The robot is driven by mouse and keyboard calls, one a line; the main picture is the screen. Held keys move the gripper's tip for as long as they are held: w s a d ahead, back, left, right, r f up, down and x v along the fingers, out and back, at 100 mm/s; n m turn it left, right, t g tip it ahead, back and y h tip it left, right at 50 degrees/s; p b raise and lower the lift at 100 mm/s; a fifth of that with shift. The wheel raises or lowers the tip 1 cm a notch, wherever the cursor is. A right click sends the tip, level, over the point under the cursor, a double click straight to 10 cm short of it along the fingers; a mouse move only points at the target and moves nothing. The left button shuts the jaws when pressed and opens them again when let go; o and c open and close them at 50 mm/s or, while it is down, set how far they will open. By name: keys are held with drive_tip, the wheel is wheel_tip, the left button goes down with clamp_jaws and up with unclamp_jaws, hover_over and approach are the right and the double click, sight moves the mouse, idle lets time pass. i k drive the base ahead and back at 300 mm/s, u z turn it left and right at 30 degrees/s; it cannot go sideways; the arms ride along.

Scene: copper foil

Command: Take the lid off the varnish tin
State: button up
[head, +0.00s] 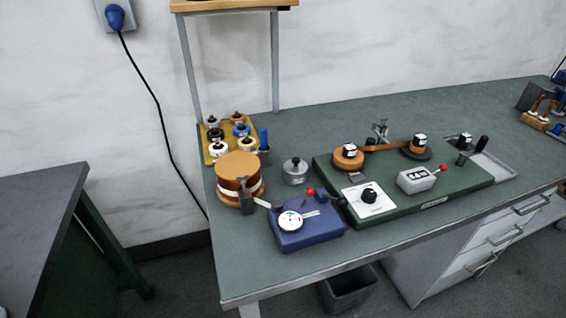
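A small round grey metal tin (295,176) stands upright on the green-grey workbench, left of the green machine base. It looks like the varnish tin. A lid (295,163) with a dark knob sits on top of it. No label on the tin can be read. My gripper is not in view.
Left of the tin is a copper-coloured drum (238,165) with a grey bracket. In front is a blue box with a dial (305,235); behind left, a yellow rack (212,155) of spools. The green machine (440,185) fills the right side. The bench's front left corner is clear.

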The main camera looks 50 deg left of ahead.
sight(295, 166)
drive_tip(key=u, duration=0.6)
drive_tip(key=i, duration=0.6)
drive_tip(key=u, duration=0.8)
drive_tip(key=i, duration=0.5)
drive_tip(key=z, duration=0.05)
